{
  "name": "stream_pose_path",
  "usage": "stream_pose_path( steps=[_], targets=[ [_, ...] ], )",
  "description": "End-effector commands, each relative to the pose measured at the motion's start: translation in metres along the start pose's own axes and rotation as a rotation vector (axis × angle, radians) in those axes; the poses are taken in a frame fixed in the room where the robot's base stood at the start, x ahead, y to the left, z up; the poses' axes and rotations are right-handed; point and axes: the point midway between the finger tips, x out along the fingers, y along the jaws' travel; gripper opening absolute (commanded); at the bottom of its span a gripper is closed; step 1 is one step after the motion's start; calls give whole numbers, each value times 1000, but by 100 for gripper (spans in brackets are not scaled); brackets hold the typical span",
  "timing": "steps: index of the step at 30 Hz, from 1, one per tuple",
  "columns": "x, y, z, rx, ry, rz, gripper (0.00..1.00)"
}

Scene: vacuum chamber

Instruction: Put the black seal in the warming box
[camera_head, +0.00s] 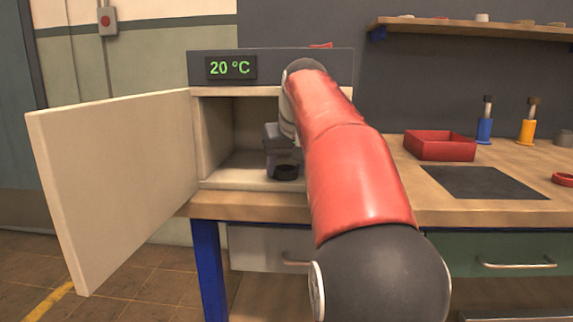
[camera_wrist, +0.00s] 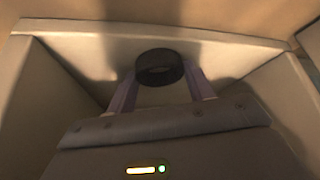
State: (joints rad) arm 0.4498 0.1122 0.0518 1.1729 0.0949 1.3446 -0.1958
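The black seal (camera_wrist: 160,68) is a thick dark ring, seen in the wrist view between the two fingers of my gripper (camera_wrist: 160,80). The fingers meet its left and right sides, with no clear gap. In the head view the seal (camera_head: 286,173) is inside the warming box, low over its floor near the front; whether it touches the floor is hard to tell. The warming box (camera_head: 216,135) has a pale interior, and its display reads 20 °C. Its door (camera_head: 115,180) stands wide open to the left. My red arm hides the right part of the opening.
The box stands on a wooden workbench (camera_head: 440,207). To its right are a red tray (camera_head: 440,146), a dark mat (camera_head: 480,182), blue (camera_head: 485,125) and yellow (camera_head: 527,128) tools and a red ring (camera_head: 563,179). A shelf (camera_head: 470,28) hangs above. The box walls close around my gripper.

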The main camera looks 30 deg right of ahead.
Motion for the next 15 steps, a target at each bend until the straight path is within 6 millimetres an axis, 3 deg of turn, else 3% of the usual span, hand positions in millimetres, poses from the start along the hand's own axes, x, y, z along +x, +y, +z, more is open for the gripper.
stream_pose_path(
  steps=[1, 4, 15],
  targets=[
    [0, 0, 0, 0, -1, 0, 59],
    [0, 0, 0, 0, -1, 0, 72],
    [-6, 0, -3, 0, 0, 0, 73]
  ],
)
